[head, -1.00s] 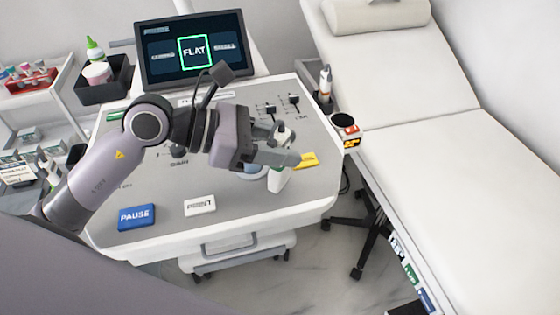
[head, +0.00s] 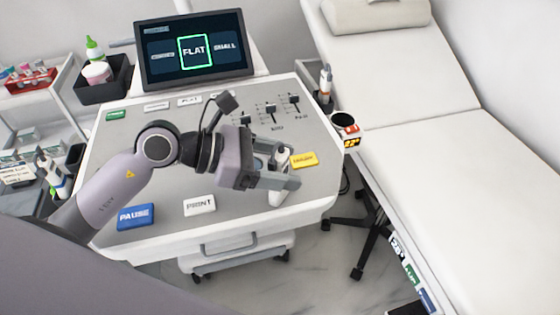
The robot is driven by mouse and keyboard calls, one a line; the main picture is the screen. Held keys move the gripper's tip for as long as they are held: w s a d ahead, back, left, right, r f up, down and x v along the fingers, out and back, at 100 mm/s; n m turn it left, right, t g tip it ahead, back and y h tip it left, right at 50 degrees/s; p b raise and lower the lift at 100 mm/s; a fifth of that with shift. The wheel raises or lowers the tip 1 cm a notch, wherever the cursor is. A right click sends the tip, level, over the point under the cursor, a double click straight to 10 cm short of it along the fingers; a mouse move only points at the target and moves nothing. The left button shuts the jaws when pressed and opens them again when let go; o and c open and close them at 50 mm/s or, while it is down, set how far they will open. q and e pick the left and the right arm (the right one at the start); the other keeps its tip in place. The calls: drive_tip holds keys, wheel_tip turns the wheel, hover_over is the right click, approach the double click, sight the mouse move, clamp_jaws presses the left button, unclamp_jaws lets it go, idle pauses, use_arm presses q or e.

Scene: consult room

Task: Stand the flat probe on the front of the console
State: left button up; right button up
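My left gripper (head: 276,170) is over the right front of the grey console (head: 235,222). Its fingers are shut on a white probe, the flat probe by the look of it (head: 279,197), which stands roughly upright between them. The fingers hide the probe's middle. Its lower end is at or just above the console top; I cannot tell if it touches. The screen (head: 194,52) at the back shows "FLAT" in a green frame. My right gripper is out of view.
A blue PAUSE key (head: 136,216), a white key (head: 199,206) and a yellow key (head: 304,160) lie around the gripper. Sliders (head: 270,112) stand behind. A black-topped holder (head: 343,121) and another probe (head: 325,82) are at the right edge. A couch (head: 450,170) is right.

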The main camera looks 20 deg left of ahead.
use_arm(q)
drive_tip(key=shift+r, duration=0.25)
drive_tip(key=shift+s+a, duration=0.15)
drive_tip(key=shift+a, duration=0.2)
drive_tip(key=b+v, duration=0.2)
drive_tip(key=v, duration=0.9)
drive_tip(key=shift+b, duration=0.35)
drive_tip(key=shift+s, duration=0.1)
